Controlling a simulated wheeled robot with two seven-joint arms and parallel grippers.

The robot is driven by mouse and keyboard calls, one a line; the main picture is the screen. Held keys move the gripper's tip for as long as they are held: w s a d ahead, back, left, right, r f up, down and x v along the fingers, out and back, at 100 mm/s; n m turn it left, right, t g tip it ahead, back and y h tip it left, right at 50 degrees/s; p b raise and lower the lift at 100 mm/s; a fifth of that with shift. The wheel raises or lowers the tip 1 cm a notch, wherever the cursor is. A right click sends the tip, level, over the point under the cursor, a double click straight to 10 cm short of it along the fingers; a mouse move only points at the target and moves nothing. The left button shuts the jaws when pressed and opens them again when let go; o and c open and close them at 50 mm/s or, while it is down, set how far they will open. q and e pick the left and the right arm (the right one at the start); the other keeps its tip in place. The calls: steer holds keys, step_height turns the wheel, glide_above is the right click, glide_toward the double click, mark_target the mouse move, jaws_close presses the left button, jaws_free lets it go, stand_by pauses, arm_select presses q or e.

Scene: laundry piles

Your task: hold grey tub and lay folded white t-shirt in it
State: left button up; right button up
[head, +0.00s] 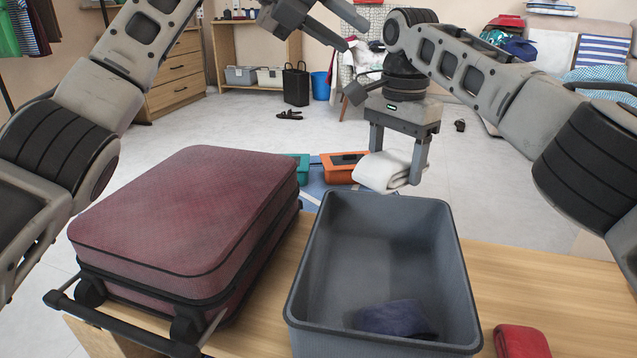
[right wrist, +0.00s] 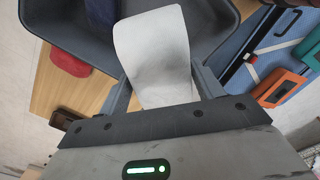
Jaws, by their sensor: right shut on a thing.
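The grey tub (head: 305,290) stands on the wooden table, with a dark navy folded cloth (head: 397,318) inside near its front. My right gripper (head: 396,172) is shut on the folded white t-shirt (head: 378,175) and holds it up at the tub's far rim. In the right wrist view the t-shirt (right wrist: 153,50) sits between the two fingers and reaches over the tub's rim (right wrist: 228,45). My left gripper (head: 342,28) is high at the top of the head view, away from the tub; its fingers are spread and empty.
A dark red suitcase (head: 190,215) lies left of the tub. A red folded cloth (head: 522,341) lies at the tub's right front. Beyond the table are an orange box (head: 340,166) and a teal box (head: 303,170). The table (head: 550,285) right of the tub is mostly bare.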

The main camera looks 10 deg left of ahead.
arm_select(q)
steer(key=w+f+n+y, duration=0.1)
steer(key=w+y, duration=0.1)
steer(key=n+g+y, duration=0.2)
steer(key=g+y, duration=0.3)
steer(key=y, duration=0.3)
glide_toward(320, 238)
steer(key=shift+w, duration=0.9)
step_height(320, 238, down, 12)
steer(key=shift+d+r, duration=0.1)
steer(key=shift+d, duration=0.05)
jaws_close()
